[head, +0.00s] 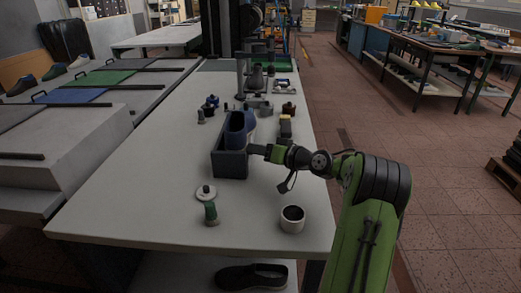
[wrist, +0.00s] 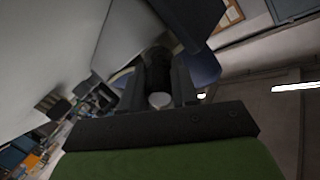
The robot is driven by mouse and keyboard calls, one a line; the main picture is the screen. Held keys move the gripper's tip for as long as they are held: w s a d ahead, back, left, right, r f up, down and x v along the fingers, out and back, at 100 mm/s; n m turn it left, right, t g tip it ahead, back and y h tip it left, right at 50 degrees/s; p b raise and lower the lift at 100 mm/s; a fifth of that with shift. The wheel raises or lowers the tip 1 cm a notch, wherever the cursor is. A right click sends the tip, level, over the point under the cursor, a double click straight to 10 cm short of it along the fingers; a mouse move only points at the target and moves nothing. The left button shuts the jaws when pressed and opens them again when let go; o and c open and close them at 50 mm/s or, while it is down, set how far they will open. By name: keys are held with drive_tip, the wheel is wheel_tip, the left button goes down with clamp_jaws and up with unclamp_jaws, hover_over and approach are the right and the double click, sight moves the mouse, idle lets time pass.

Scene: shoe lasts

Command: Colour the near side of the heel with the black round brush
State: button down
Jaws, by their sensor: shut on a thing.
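A blue shoe (head: 236,128) sits in a dark box-like holder (head: 231,165) on the long table. My gripper (head: 257,149) is beside the right of the holder's near end, close to the shoe. In the wrist view my gripper (wrist: 160,88) is shut on a dark round piece with a pale end, the brush (wrist: 159,100). Its bristle tip is hidden, so I cannot tell whether it touches the heel. A blue surface, likely the shoe (wrist: 202,66), shows just beyond the fingers. The heel's near side is too small and dark to judge its colour.
A white cup (head: 292,220) with dark contents stands at the near right of the table. A green-bodied item (head: 211,213) and a white dish (head: 205,193) stand left of it. Several small items stand behind the holder. The table's near left is clear.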

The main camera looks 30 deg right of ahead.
drive_tip(key=shift+s+a, duration=0.35)
drive_tip(key=shift+s, duration=0.15)
drive_tip(key=shift+s+d+p, duration=0.2)
drive_tip(key=shift+s+d, duration=0.7)
drive_tip(key=shift+d, duration=0.3)
drive_tip(key=shift+s+d+p, duration=0.2)
drive_tip(key=shift+s+d, duration=0.7)
drive_tip(key=shift+d, duration=0.3)
drive_tip(key=shift+s+d+p, duration=0.4)
drive_tip(key=shift+s+d, duration=0.5)
drive_tip(key=shift+d, duration=0.3)
